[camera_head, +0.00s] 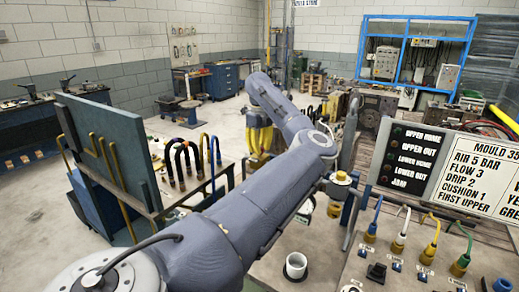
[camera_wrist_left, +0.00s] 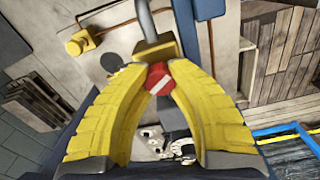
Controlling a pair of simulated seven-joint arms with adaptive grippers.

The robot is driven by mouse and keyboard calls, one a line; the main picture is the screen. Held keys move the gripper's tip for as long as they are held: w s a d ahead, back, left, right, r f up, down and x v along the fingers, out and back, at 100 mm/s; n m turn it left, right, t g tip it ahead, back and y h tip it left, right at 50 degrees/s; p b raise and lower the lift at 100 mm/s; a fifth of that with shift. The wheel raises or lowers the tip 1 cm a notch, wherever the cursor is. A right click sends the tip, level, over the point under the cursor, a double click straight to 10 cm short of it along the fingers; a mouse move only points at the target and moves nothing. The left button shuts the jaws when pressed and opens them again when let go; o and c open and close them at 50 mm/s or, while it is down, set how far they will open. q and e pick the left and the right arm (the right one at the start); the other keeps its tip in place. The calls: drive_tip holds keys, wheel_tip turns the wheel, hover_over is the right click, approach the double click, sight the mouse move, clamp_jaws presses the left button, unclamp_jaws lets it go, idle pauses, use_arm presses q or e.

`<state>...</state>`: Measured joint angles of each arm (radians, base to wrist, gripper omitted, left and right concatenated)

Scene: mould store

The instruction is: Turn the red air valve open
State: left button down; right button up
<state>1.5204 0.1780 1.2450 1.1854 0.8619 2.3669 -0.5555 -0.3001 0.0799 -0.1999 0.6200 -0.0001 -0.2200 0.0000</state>
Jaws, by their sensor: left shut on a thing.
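The red air valve (camera_wrist_left: 159,78) shows in the left wrist view as a red handle with a pale stripe. It sits between the tips of my left gripper's yellow fingers (camera_wrist_left: 160,88), which are shut on it. A yellow body and a grey pipe (camera_wrist_left: 147,22) are just beyond the handle. In the head view my left arm reaches forward across the middle, and its gripper (camera_head: 259,138) points down at the far end. I cannot make out the red handle in that view. My right gripper is not in view.
A blue-green upright panel (camera_head: 105,150) and hanging hoses (camera_head: 183,155) stand left of my arm. A blue frame (camera_head: 365,50) stands behind.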

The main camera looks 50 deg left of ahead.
use_arm(q)
drive_tip(key=n, duration=0.5)
drive_tip(key=shift+n, duration=0.3)
drive_tip(key=n, duration=0.5)
drive_tip(key=shift+n, duration=0.3)
drive_tip(key=c, duration=1)
unclamp_jaws()
drive_tip(key=shift+c, duration=0.2)
wheel_tip(320, 180, up, 12)
